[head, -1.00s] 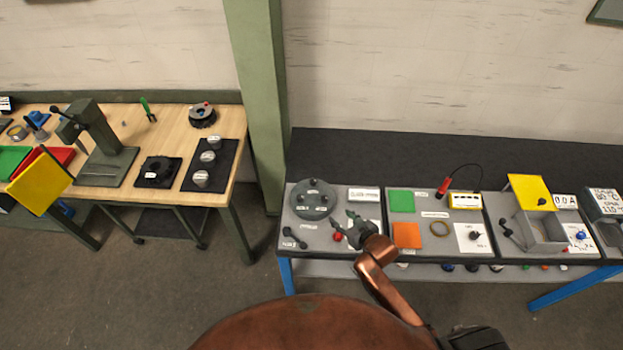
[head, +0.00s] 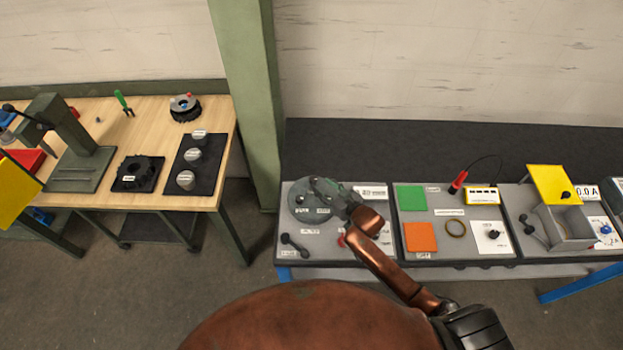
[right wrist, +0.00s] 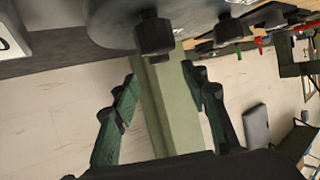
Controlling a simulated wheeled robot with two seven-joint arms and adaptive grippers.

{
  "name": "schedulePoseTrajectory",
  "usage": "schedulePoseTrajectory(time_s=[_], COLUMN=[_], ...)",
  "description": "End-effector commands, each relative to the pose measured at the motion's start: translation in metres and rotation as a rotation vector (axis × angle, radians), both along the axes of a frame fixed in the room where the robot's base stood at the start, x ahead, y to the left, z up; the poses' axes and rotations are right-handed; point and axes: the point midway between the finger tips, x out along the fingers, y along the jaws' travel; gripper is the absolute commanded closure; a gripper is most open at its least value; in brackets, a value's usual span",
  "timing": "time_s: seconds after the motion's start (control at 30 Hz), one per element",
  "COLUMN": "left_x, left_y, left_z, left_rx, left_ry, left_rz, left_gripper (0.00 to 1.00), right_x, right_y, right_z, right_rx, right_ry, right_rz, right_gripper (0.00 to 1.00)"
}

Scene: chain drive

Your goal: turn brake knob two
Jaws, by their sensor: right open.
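A round grey disc (head: 300,212) with small labels and dark knobs sits on the left panel of the right bench. The labels are too small to read, so I cannot tell which knob is number two. My right gripper (head: 322,190) is over the disc and hides part of it. In the right wrist view the disc's edge (right wrist: 105,22) is at the top, with one dark knob (right wrist: 153,36) and another (right wrist: 228,27) to its right. The open gripper (right wrist: 163,78) has the first knob just beyond its fingertips, apparently not between them. My left gripper is out of view.
A black lever (head: 294,245) and a red knob (head: 342,240) are close to my right arm on the same panel. Green (head: 411,197) and orange (head: 419,237) squares lie to the right. A green pillar (head: 246,100) stands behind, left of the bench.

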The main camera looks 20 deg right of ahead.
Motion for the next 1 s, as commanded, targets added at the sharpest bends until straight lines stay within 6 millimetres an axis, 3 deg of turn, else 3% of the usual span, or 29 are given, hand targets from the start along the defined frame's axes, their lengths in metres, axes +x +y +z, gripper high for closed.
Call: schedulePoseTrajectory(time_s=[0.27,0.6,1.0], left_x=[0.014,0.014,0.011], left_y=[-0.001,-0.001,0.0], left_z=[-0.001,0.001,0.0], left_rx=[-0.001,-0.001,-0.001], left_ry=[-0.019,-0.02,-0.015], left_rz=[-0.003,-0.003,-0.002], left_gripper=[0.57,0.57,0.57], right_x=[0.023,0.063,0.068], right_y=[0.01,0.022,0.023], right_z=[-0.014,-0.032,-0.035], right_rx=[0.0,0.0,0.0], right_ry=[0.0,0.0,0.0], right_rz=[0.003,0.001,0.0], right_gripper=[0.59,0.59,0.6])
